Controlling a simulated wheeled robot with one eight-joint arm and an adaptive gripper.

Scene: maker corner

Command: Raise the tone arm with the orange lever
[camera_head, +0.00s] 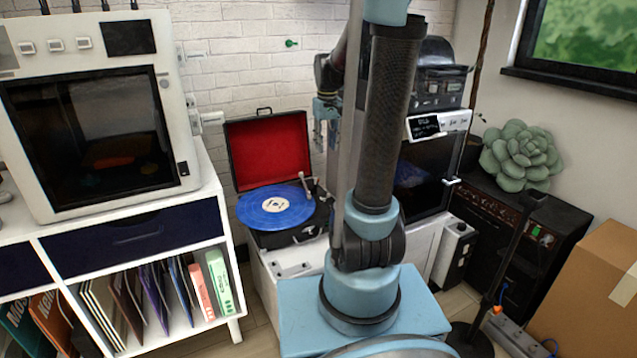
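The record player (287,236) is an open black case with a red-lined lid (268,150), standing on a white cabinet left of my arm. A blue record (276,207) with a pale label lies on its platter. The pale tone arm (306,187) is at the right of the record; at this size I cannot tell whether it is raised or touching the record. I cannot make out the orange lever. My gripper (325,138) hangs above and slightly right of the record player, apart from it. It is partly behind my arm, and its finger opening is unclear.
A white enclosed machine (95,110) stands on a shelf unit (215,188) at the left. A dark-fronted machine (425,175) stands behind my arm at the right. A succulent (522,155), a black stand (505,260) and a cardboard box (590,285) are farther right.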

